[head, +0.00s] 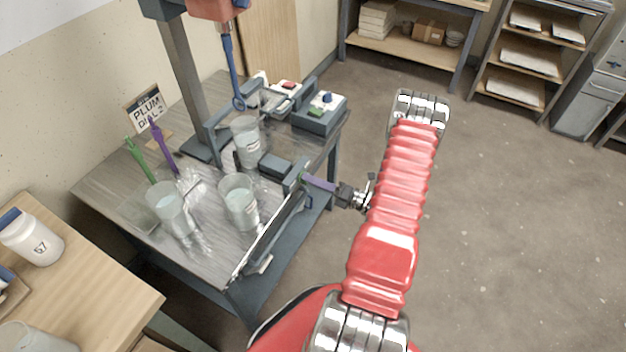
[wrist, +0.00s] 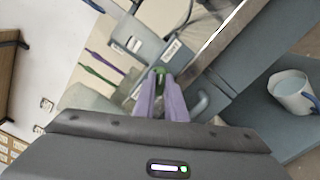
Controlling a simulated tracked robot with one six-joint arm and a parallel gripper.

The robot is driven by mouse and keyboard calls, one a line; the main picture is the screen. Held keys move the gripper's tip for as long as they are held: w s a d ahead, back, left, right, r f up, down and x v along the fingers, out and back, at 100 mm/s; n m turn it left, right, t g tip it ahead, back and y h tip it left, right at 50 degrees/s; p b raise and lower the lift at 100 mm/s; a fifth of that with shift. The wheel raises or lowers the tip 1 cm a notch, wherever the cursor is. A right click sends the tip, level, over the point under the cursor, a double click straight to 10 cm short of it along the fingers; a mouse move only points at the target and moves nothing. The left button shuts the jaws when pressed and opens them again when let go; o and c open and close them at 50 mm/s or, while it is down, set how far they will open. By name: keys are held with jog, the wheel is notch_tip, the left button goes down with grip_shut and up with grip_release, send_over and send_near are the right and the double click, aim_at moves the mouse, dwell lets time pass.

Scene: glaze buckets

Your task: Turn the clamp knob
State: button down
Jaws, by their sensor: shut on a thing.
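The clamp knob is a small green piece (head: 302,177) at the near right edge of the grey workbench, beside the clamp and a bucket (head: 247,142) under the mixer. My gripper (head: 308,181) reaches it from the right with its purple fingers. In the wrist view the green knob (wrist: 160,71) shows at the tips of the two purple fingers (wrist: 161,82), which are shut on it. Most of the knob is hidden by the fingers, so its turn angle cannot be told.
The mixer's blue shaft (head: 228,65) hangs over the bucket. A control box (head: 318,113) sits at the back right. Open floor lies right.

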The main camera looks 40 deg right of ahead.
jog(key=shift+d, duration=0.2)
jog(key=c, duration=2.2)
grip_release()
jog(key=shift+f, duration=0.1)
jog(key=o, duration=0.4)
jog(key=shift+a, duration=0.1)
jog(key=v, duration=1.3)
jog(key=shift+s, duration=0.4)
